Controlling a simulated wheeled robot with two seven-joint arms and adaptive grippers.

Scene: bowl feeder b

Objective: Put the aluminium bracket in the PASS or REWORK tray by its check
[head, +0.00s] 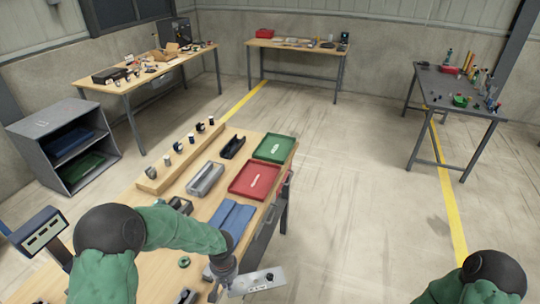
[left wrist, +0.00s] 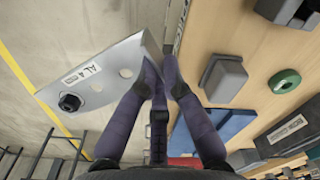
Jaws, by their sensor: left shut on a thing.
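The aluminium bracket (head: 258,280) is a flat, light grey plate at the bottom of the head view. In the left wrist view the bracket (left wrist: 112,72) shows holes, a dark bolt or nut (left wrist: 70,102) and a printed label that seems to start with AL. My left gripper (left wrist: 162,72) is shut on one end of it. The bracket is off the bench's right edge, over the floor. A red tray (head: 233,192) and a green tray (head: 258,153) lie at the bench's far right, each with a white label too small to read. My right gripper is out of view.
A wooden rail (head: 160,178) holds several small parts. Open floor lies to the right.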

